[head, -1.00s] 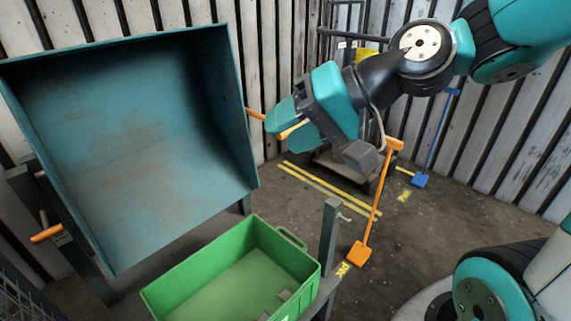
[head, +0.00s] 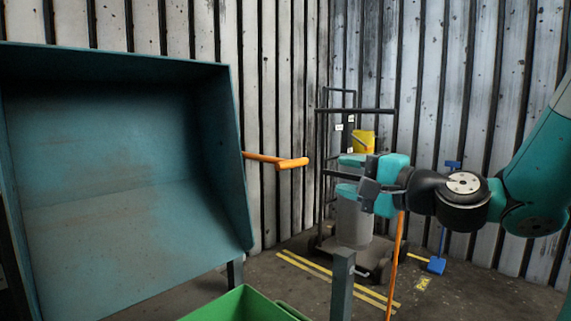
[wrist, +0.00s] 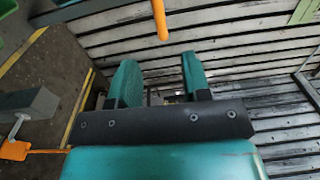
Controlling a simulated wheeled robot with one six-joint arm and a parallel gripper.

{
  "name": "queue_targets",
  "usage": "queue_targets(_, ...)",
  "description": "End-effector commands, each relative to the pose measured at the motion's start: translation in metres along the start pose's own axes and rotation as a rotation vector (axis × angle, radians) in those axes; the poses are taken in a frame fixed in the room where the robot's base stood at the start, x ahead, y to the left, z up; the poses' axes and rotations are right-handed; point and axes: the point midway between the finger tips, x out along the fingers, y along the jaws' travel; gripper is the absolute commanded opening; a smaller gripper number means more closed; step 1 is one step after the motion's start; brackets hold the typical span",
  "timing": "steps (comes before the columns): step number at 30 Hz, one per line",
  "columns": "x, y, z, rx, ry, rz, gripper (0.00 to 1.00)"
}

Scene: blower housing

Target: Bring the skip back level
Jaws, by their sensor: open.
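The teal skip (head: 110,190) fills the left of the head view, tipped on its stand with its open side facing me. An orange bar handle (head: 276,160) sticks out from its right side and ends in a short grip (head: 292,163). My gripper (head: 343,175) is open and empty, right of the handle's end and slightly lower in the picture, apart from it. In the wrist view, my two teal fingers (wrist: 158,80) stand apart with nothing between them. An orange bar end (wrist: 160,22) shows beyond them at the top.
A green crate (head: 240,306) sits below the skip. A grey post (head: 342,285) rises beside it. Behind my gripper stands a trolley (head: 355,112) with a yellow bucket (head: 362,141). An orange-handled tool (head: 397,255) and a blue one (head: 437,264) stand to the right. A corrugated wall closes the back.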

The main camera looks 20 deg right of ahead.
Motion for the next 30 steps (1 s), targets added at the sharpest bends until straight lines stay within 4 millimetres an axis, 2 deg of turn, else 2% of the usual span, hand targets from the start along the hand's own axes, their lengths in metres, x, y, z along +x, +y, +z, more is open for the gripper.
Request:
queue_targets(1,0.009,-0.007,0.002,0.007,-0.008,0.005,0.44)
queue_targets(5,0.032,-0.008,0.002,0.006,-0.008,0.006,0.44)
queue_targets(9,0.061,-0.001,0.003,-0.005,-0.010,0.006,0.44)
queue_targets(18,0.125,0.000,0.004,-0.005,-0.008,0.004,0.44)
queue_targets(24,0.150,0.001,0.002,-0.003,-0.004,0.006,0.44)
queue_targets(30,0.157,0.002,0.002,-0.002,-0.002,0.006,0.44)
